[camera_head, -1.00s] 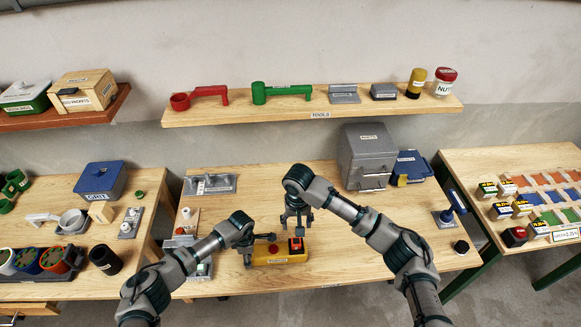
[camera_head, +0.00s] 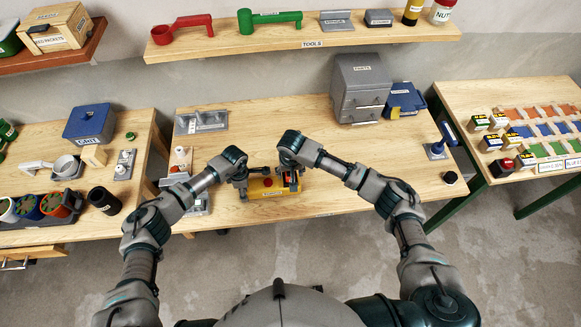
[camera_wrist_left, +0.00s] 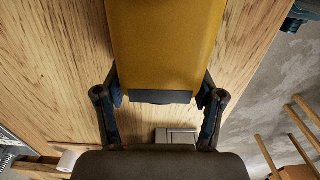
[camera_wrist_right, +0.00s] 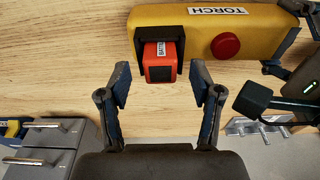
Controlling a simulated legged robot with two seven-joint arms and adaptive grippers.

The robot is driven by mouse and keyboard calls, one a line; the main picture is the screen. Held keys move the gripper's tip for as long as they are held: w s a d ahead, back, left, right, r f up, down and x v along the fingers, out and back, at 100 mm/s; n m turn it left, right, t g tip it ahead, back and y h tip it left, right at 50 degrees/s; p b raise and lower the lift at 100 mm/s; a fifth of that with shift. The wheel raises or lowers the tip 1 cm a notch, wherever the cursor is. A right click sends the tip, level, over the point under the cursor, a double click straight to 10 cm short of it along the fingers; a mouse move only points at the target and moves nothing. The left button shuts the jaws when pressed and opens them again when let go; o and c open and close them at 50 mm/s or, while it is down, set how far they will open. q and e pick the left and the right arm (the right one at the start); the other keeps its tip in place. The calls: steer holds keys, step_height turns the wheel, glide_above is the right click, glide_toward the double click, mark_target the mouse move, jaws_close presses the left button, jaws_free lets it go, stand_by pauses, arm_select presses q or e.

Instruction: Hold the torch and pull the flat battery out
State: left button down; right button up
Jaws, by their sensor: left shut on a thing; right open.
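The yellow torch (camera_head: 260,190) lies on the middle bench near its front edge. It has a red button and a TORCH label in the right wrist view (camera_wrist_right: 262,38). My left gripper (camera_head: 241,184) is shut on the torch's left end; the left wrist view shows its fingers either side of the yellow body (camera_wrist_left: 165,45). The orange-red flat battery (camera_wrist_right: 160,62), labelled BATTERY, sits in a dark slot at the torch's other end and sticks out. My right gripper (camera_wrist_right: 160,85) is open, with its fingertips on either side of the battery's protruding end, apart from it.
A grey parts cabinet (camera_head: 360,85) and a blue box (camera_head: 404,100) stand at the back right of the bench. A blue-handled tool (camera_head: 440,140) stands at the right. Grey holders (camera_head: 200,122) are at the left. The bench's middle is clear.

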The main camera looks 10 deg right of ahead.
arm_select(q)
steer(key=shift+s+a+f, duration=0.1)
steer(key=shift+s+f, duration=0.05)
steer(key=shift+f, duration=0.1)
arm_select(e)
steer(key=shift+f, duration=0.25)
jaws_close()
steer(key=shift+r, duration=2.15)
steer(key=shift+r, duration=0.1)
steer(key=shift+r, duration=1.9)
